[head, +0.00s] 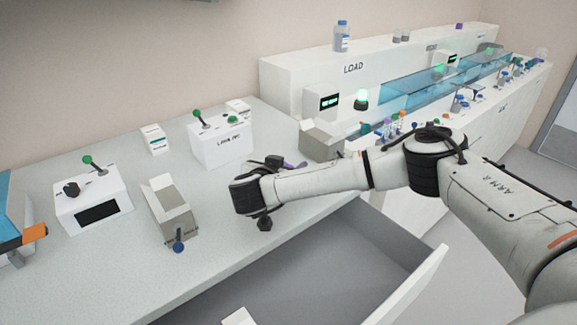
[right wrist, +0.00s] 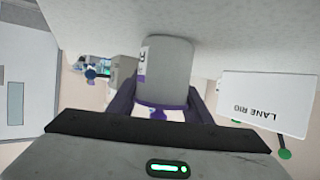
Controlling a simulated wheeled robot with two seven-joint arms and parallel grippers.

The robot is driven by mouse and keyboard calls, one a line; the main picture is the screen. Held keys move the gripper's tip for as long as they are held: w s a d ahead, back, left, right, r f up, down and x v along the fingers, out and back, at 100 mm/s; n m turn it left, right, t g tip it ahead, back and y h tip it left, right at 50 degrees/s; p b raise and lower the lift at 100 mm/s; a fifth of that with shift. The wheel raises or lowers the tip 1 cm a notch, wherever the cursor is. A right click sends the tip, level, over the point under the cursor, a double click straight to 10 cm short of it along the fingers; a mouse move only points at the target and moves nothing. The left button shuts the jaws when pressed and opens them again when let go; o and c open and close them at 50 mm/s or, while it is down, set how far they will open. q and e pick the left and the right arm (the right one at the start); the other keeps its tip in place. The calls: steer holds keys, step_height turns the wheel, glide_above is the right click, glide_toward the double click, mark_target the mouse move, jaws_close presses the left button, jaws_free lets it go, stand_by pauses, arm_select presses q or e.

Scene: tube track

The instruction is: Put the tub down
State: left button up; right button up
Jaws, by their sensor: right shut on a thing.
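The tub (right wrist: 168,65) is a grey cylinder with a white and purple label, seen in the right wrist view. My right gripper (right wrist: 160,98) has its purple fingers on either side of the tub and is shut on it. In the head view my right gripper (head: 292,164) is low over the counter, beside the LANE box, and my wrist hides the tub. I cannot tell whether the tub touches the counter. My left gripper is not in view.
The white lane box (head: 222,146) with a green-knobbed lever stands behind my gripper. A grey open holder (head: 322,143) is to its right and another holder (head: 172,212) to its left. An open drawer (head: 330,262) juts out in front. The counter (head: 130,270) is clear at front left.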

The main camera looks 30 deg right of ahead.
steer(key=o, duration=1.1)
steer(key=shift+c, duration=0.2)
steer(key=shift+s+a+r, duration=0.1)
steer(key=shift+a+r, duration=0.05)
steer(key=v, duration=1.1)
steer(key=shift+s+a+r, duration=0.1)
steer(key=shift+s+a, duration=0.1)
steer(key=shift+a, duration=0.05)
